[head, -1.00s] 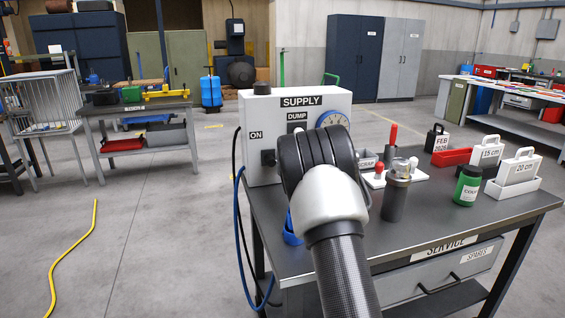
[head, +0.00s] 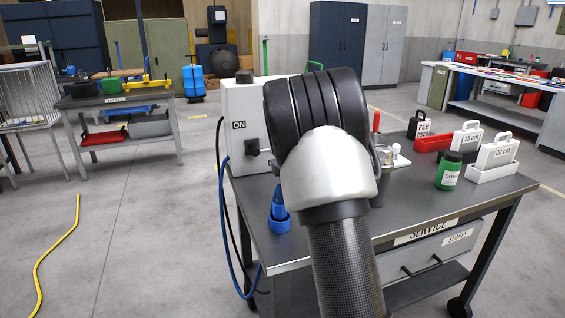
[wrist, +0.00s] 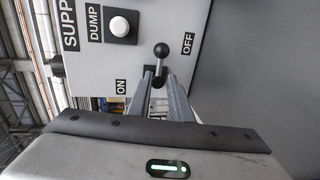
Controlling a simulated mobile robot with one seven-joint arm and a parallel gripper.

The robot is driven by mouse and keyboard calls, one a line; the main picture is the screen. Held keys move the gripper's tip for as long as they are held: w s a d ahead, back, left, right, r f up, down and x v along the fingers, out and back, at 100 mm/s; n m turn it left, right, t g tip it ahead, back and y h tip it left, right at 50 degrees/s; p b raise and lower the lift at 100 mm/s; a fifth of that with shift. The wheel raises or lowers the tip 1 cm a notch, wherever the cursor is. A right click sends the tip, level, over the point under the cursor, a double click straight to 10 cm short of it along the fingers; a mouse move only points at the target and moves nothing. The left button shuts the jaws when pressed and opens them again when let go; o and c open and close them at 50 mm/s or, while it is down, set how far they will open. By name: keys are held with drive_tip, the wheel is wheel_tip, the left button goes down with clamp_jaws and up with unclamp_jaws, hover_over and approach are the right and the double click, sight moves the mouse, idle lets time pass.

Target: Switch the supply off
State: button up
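The supply box (head: 242,110) is a white box at the back left of the service bench. Its front is mostly hidden behind my arm in the head view. In the wrist view its face (wrist: 140,60) fills the upper middle, with a white DUMP button (wrist: 119,26). A black ball-ended lever (wrist: 161,51) stands between the ON label (wrist: 121,87) and the OFF label (wrist: 187,43). My gripper (wrist: 159,80) has its two grey fingers apart, with the lever's stem near and between their tips. I cannot tell whether they touch it. The fingers are hidden in the head view.
The service bench (head: 400,213) holds a green jar (head: 448,170), a metal canister, a red tray (head: 431,143) and labelled weights-like blocks (head: 494,153) on the right.

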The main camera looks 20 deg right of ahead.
drive_tip(key=s+r, duration=0.1)
drive_tip(key=s, duration=0.6)
drive_tip(key=shift+r, duration=0.15)
drive_tip(key=shift+w, duration=0.1)
drive_tip(key=s+a+r+m+g+h, duration=0.1)
drive_tip(key=s+a+r+m+g, duration=0.15)
drive_tip(key=s+m, duration=0.35)
drive_tip(key=s+a+r+m+g+h, duration=0.15)
drive_tip(key=s+r+m, duration=0.25)
drive_tip(key=s, duration=0.4)
drive_tip(key=s+a+f+m+g+y, duration=0.1)
drive_tip(key=s+a+f+m+g, duration=0.25)
drive_tip(key=s, duration=0.95)
drive_tip(key=s+a+m+g+y, duration=0.2)
drive_tip(key=s+a+m+g, duration=0.3)
drive_tip(key=s, duration=0.7)
wheel_tip(320, 180, up, 22)
drive_tip(key=t+p, duration=0.2)
drive_tip(key=p, duration=2)
drive_tip(key=shift+a+n, duration=0.25)
drive_tip(key=shift+n, duration=0.1)
drive_tip(key=shift+a+f+h, duration=0.15)
drive_tip(key=shift+h, duration=0.1)
